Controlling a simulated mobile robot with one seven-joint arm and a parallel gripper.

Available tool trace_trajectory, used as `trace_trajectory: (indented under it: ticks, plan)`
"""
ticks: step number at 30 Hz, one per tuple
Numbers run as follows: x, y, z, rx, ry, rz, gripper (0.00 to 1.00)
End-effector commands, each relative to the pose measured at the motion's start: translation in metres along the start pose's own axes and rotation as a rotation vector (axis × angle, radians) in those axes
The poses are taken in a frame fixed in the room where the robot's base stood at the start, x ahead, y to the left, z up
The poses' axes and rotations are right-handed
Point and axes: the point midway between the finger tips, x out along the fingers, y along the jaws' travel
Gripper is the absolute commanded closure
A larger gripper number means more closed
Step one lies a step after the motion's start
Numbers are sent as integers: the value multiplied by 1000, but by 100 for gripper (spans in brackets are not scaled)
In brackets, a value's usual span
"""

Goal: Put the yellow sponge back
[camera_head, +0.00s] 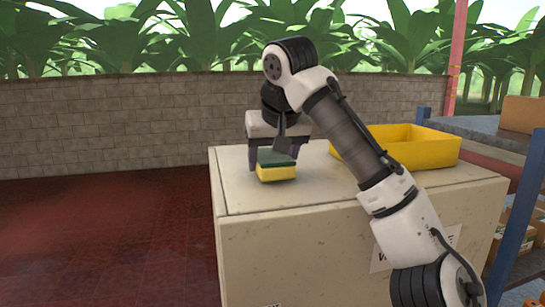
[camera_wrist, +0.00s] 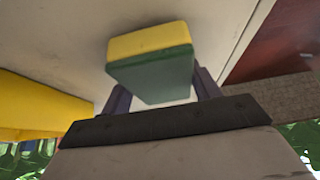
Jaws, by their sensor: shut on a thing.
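The yellow sponge (camera_head: 276,173) has a dark green layer on top. It is at the left part of the top of a beige cabinet, close to or touching the surface; I cannot tell which. My gripper (camera_head: 274,163) points down and is shut on the sponge, with a finger at each side. In the wrist view the sponge (camera_wrist: 150,61) sits between the fingertips of my gripper (camera_wrist: 161,85), its green side towards the camera. The far finger is partly hidden by the sponge and my arm in the head view.
The beige cabinet top (camera_head: 240,195) is bare around the sponge. A yellow open bin (camera_head: 425,154) stands at its back right, partly behind my arm; its inside floor is hidden. A shelf rack with a blue post (camera_head: 517,215) and boxes is at right. A brick wall (camera_head: 110,120) runs behind.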

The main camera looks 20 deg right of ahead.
Motion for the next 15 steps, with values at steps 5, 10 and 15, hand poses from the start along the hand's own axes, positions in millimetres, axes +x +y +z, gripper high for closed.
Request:
trace_trajectory:
  ticks: [5, 10, 15]
  plan:
    - [2, 0, 1, 0, 0, -1, 57]
    - [5, 0, 3, 0, 0, -1, 57]
    - [8, 0, 4, 0, 0, -2, 57]
